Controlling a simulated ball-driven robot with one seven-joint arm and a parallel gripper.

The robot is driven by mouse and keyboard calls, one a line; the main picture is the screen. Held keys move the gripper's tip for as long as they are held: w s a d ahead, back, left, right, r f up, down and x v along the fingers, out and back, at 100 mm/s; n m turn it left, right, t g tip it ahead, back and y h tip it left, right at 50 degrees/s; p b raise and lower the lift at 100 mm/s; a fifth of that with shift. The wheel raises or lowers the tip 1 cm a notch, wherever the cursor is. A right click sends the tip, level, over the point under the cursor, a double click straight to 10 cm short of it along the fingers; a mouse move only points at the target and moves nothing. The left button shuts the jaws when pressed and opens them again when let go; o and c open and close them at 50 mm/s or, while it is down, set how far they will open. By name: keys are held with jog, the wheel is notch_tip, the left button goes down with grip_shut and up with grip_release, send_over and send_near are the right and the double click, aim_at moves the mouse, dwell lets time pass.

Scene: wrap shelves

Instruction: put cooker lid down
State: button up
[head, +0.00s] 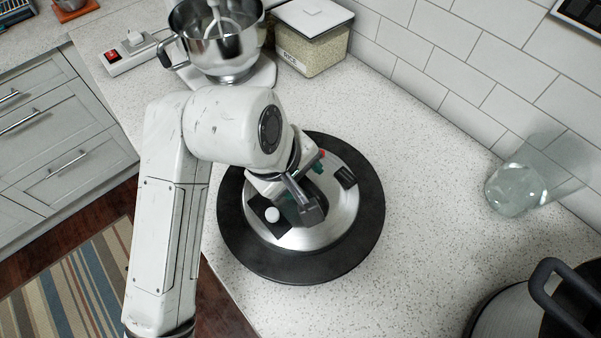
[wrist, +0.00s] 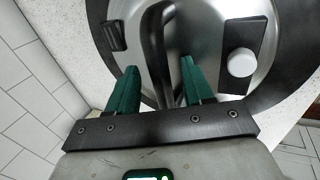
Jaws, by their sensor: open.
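The cooker lid (head: 338,213) is a round silver disc with a wide black rim and a dark bar handle. It lies flat on the speckled counter in the middle of the head view. My gripper (head: 309,207) is over the lid, and my wrist hides part of it. In the wrist view, the lid (wrist: 213,35) fills the upper part. The dark handle (wrist: 158,45) runs between the two green fingers of my gripper (wrist: 160,78). The fingers are apart, with gaps beside the handle. A black plate with a white knob (wrist: 241,62) sits on the lid.
A glass of water (head: 515,188) stands to the right by the tiled wall. A pot with a dark handle (head: 508,312) is at the lower right. A mixer bowl (head: 225,55) and a rice container (head: 312,45) stand behind. The counter between lid and glass is clear.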

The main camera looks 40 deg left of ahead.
jog(key=shift+r, duration=0.45)
jog(key=v, duration=1.2)
jog(key=shift+s, duration=0.1)
